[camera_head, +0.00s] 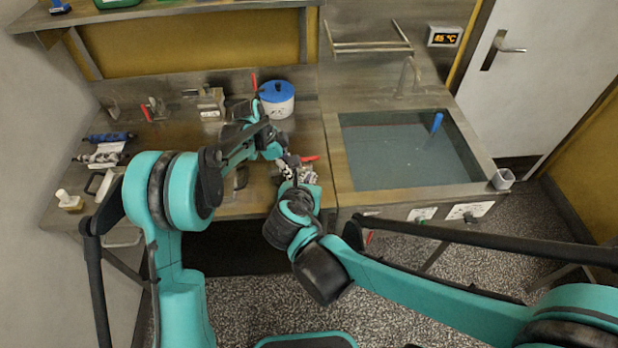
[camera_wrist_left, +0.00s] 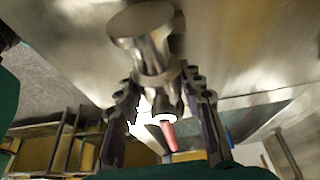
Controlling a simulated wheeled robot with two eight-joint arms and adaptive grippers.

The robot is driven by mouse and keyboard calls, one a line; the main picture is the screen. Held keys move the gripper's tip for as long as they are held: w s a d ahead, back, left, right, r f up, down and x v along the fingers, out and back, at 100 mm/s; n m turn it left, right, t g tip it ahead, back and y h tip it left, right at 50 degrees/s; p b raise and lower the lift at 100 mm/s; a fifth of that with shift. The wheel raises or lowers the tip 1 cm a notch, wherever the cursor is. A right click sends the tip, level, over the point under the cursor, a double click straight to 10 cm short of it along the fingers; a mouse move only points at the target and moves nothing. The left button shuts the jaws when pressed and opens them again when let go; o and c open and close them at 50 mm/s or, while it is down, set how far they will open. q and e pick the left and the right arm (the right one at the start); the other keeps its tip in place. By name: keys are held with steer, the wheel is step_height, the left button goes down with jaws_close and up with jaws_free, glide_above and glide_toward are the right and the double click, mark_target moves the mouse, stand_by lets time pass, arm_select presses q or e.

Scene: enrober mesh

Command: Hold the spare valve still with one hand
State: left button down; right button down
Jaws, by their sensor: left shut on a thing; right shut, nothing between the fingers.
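The spare valve (camera_head: 307,174), a small metal body with a red handle, is near the worktop's front edge, left of the sink. It also shows in the left wrist view (camera_wrist_left: 150,45) as a shiny metal body with a round end, and a red handle shows below it. My left gripper (camera_wrist_left: 160,85) is shut on the valve, one finger on each side.
A sink (camera_head: 405,150) of dark water with a blue-handled item (camera_head: 437,122) is to the right. A white pot with a blue lid (camera_head: 277,98) stands behind the grippers. Blue tools (camera_head: 108,137), a small bottle (camera_head: 69,200) and a red-handled fitting (camera_head: 150,110) are on the left worktop.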

stand_by(0.3)
arm_select(q)
steer(key=c, duration=0.9)
jaws_free()
